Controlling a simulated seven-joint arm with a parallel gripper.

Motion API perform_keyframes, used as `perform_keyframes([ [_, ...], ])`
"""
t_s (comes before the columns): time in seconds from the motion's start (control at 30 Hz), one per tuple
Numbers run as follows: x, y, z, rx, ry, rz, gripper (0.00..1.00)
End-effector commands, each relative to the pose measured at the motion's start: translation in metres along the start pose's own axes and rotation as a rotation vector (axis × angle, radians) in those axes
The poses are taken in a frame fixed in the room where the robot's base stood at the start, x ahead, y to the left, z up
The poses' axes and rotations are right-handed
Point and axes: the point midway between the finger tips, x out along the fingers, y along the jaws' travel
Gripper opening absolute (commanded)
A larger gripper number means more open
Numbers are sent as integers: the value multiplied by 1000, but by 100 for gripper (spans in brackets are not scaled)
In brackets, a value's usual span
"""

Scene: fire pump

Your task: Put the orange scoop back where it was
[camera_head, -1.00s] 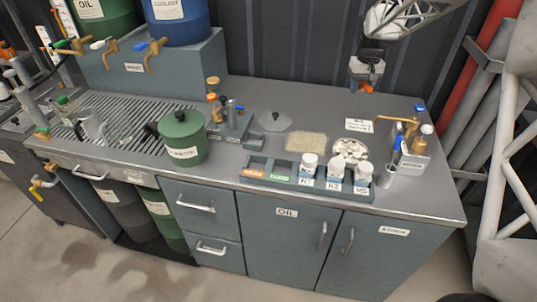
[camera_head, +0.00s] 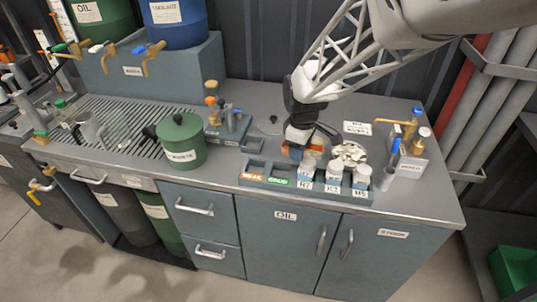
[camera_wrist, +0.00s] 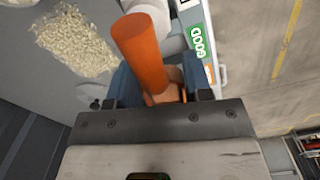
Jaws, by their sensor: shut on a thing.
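The orange scoop (camera_wrist: 140,55) is held between the jaws of my gripper (camera_wrist: 158,92). In the wrist view its orange cylindrical part points up and away from the jaws. In the head view my gripper (camera_head: 303,148) is low over the counter, behind the sample tray (camera_head: 252,177), with orange showing at the jaws.
A dish of white pieces (camera_head: 350,152) stands right of my gripper. A green lidded pot (camera_head: 181,142) and a small bottle rack (camera_head: 228,125) stand left. The counter's front right is clear.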

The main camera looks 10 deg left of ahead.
Motion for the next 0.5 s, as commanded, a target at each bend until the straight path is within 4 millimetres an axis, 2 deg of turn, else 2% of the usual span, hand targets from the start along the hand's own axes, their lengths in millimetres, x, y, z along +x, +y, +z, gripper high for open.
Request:
perform_keyframes([
  [0.03,3,-14,-1,-43,0,1,16],
  [0.2,12,-45,-1,-162,0,1,16],
  [0.3,16,-57,-1,-209,0,2,16],
  [0.5,20,-67,0,-248,-1,1,16],
])
